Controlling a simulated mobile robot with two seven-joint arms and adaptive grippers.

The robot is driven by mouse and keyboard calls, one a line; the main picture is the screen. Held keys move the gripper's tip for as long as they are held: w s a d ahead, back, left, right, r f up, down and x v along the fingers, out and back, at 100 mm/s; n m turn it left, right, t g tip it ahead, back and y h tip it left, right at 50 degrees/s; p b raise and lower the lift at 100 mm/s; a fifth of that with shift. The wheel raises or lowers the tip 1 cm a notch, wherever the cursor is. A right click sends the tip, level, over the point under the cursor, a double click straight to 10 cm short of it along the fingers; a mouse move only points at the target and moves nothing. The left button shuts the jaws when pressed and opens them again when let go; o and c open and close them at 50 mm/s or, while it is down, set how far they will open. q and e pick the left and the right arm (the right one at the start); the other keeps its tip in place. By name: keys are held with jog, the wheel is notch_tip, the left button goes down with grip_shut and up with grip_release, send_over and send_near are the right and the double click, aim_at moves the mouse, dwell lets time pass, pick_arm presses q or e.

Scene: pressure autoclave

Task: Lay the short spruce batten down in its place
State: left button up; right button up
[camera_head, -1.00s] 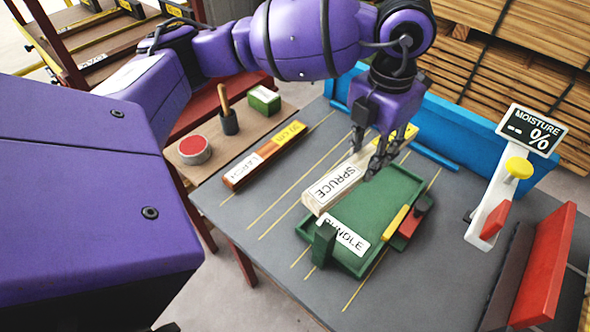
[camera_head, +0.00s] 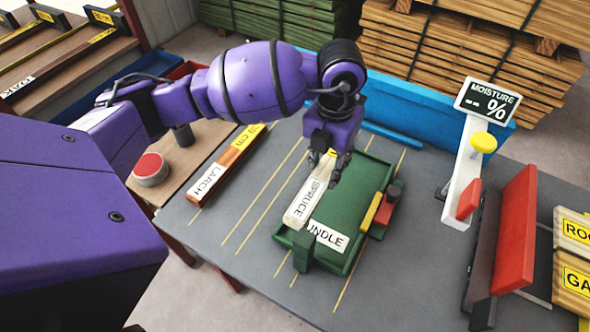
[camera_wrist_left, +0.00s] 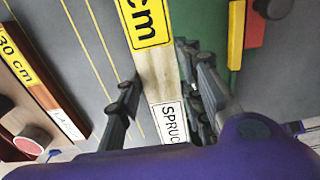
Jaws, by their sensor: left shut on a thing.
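The spruce batten (camera_head: 298,210) is a pale wooden bar with a white SPRUCE label and a yellow length label. My left gripper (camera_head: 327,172) is shut on it. In the left wrist view the batten (camera_wrist_left: 157,85) runs between the two fingers (camera_wrist_left: 163,95). In the head view it overlaps the left side of the green bundle tray (camera_head: 355,205). I cannot tell whether it touches the tray. The tray has a white BUNDLE label, a green post at its near end and a red and yellow part on its right side. My right gripper is not in view.
A LARCH batten (camera_head: 228,165) lies at the table's left. A moisture meter (camera_head: 468,170) and a red plate (camera_head: 515,230) stand at the right. A blue bin (camera_head: 420,95) is behind. The grey table (camera_head: 390,270) is bare in front of the meter.

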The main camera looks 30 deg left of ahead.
aim_at(327, 168)
pick_arm(q)
jog(key=shift+w+f, duration=0.1)
jog(key=shift+f, duration=3.35)
jog(key=shift+f, duration=0.1)
jog(key=o, duration=1.3)
jog(key=shift+c, duration=0.2)
notch_tip(327, 168, up, 12)
jog(key=shift+r, duration=0.15)
